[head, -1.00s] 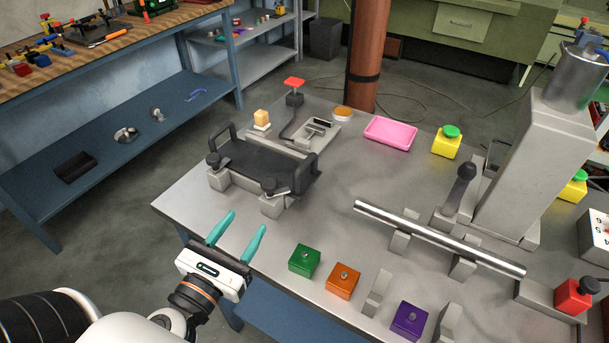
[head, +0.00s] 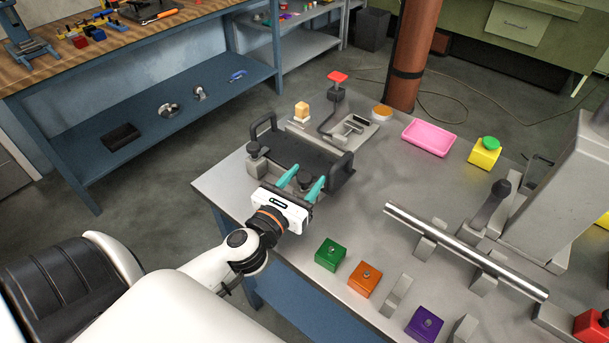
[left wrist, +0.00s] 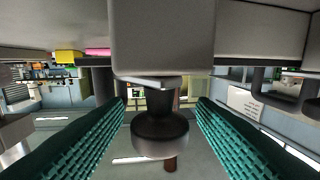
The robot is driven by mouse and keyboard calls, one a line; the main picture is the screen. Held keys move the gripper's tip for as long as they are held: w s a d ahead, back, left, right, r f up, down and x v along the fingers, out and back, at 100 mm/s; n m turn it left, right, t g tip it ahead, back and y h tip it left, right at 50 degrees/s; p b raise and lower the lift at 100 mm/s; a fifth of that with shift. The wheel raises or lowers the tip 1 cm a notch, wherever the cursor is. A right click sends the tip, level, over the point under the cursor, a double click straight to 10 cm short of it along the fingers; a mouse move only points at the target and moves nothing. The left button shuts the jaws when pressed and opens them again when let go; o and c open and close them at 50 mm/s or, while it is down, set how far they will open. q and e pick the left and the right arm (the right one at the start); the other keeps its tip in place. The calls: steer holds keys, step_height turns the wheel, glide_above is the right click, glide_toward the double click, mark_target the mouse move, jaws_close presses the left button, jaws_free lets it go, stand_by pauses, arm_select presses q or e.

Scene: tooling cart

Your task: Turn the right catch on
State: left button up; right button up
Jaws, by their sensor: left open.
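The right catch, with a dark round knob (left wrist: 160,128) and a thin pale lever (left wrist: 150,81), sits against a grey block (left wrist: 165,40) in the left wrist view. My left gripper (head: 304,178) is open at the front of the black handled plate (head: 308,153). Its teal fingers stand either side of the knob in the left wrist view, with a gap on both sides. In the head view the fingers and gripper body partly hide the right catch (head: 305,186). The left catch (head: 254,150) stands clear on the plate's left side. My right gripper is not in view.
Green (head: 331,254), orange (head: 365,279) and purple (head: 425,323) blocks stand along the table's front edge. A metal bar (head: 465,250) on supports lies to the right. A pink tray (head: 429,138) is further back. The table middle is bare.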

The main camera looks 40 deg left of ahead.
arm_select(q)
steer(key=shift+w, duration=0.2)
steer(key=c, duration=0.9)
steer(key=shift+c, duration=0.2)
